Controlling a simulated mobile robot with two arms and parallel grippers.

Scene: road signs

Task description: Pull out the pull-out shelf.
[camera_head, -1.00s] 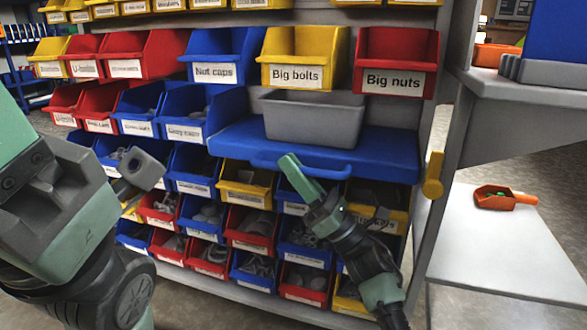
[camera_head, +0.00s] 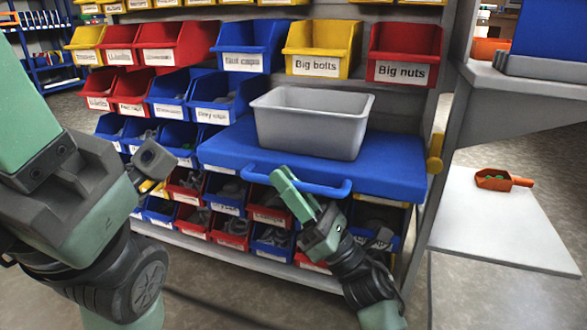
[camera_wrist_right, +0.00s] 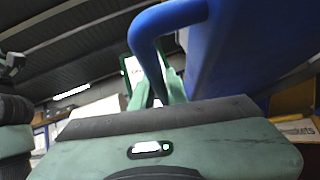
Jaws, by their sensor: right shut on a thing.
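The blue pull-out shelf (camera_head: 398,170) sticks out from the front of the bin rack, over the lower bins. It has a blue bar handle (camera_head: 333,189) along its front edge. My right gripper (camera_head: 287,182) is shut on the handle near its middle. In the right wrist view the handle (camera_wrist_right: 168,22) curves down between the green fingers, beside the shelf's blue edge (camera_wrist_right: 240,50). My left arm fills the left of the head view, with a grey end piece (camera_head: 152,162) in front of the bins; its jaw state is unclear.
A grey open tub (camera_head: 312,125) stands on the shelf. Labelled bins, such as Big bolts (camera_head: 318,63) and Big nuts (camera_head: 402,70), hang above. A yellow knob (camera_head: 435,160) is at the shelf's right. An orange scoop (camera_head: 495,180) lies on a white board (camera_head: 500,225).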

